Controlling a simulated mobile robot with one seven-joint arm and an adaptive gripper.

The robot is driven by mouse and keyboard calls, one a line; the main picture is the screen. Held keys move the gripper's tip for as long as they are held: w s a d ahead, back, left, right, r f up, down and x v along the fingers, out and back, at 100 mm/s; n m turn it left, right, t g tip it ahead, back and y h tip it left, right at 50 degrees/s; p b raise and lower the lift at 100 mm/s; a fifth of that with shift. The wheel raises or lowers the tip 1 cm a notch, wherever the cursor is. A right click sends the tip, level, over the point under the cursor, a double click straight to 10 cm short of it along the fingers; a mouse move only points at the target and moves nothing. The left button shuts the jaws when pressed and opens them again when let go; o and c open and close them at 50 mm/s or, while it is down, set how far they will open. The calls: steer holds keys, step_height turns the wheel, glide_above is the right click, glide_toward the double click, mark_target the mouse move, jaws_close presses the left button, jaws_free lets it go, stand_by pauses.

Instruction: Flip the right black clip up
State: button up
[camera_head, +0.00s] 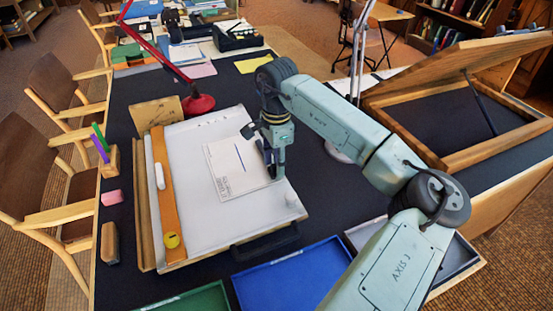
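My gripper (271,172) points down over the right edge of a white sheet (228,178) with a blue line on it. The sheet lies on the white drafting board (205,225). A small dark piece (248,131) shows at the sheet's upper right corner, left of my gripper; I cannot tell whether it is a clip or a gripper finger. Dark parts at my fingertips lie close to the sheet's right edge. No black clip can be made out clearly, and contact cannot be judged. The finger opening is too small and covered to tell.
A wooden straightedge (165,190) with a yellow knob (171,240) runs along the board's left side. A red lamp (198,103) stands behind the board. A blue tray (285,278) and a green tray (190,301) lie in front. An open tilted wooden box (440,158) stands right.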

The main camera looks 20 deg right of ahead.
jaws_close()
stand_by(0.4)
stand_by(0.4)
steer(key=d+y+b, duration=0.1)
steer(key=y+b, duration=0.3)
steer(key=y, duration=0.1)
steer(key=d+f+y+b, duration=0.1)
steer(key=d+y+b, duration=0.1)
steer(key=y+b, duration=0.3)
steer(key=d+f+y+b, duration=0.1)
steer(key=y+b, duration=0.3)
steer(key=y, duration=0.1)
steer(key=shift+d+g+y, duration=0.3)
steer(key=shift+d+y, duration=0.1)
steer(key=shift+d+f+y+b, duration=0.1)
steer(key=shift+y+b, duration=0.4)
steer(key=shift+b, duration=0.6)
steer(key=shift+y+b, duration=0.3)
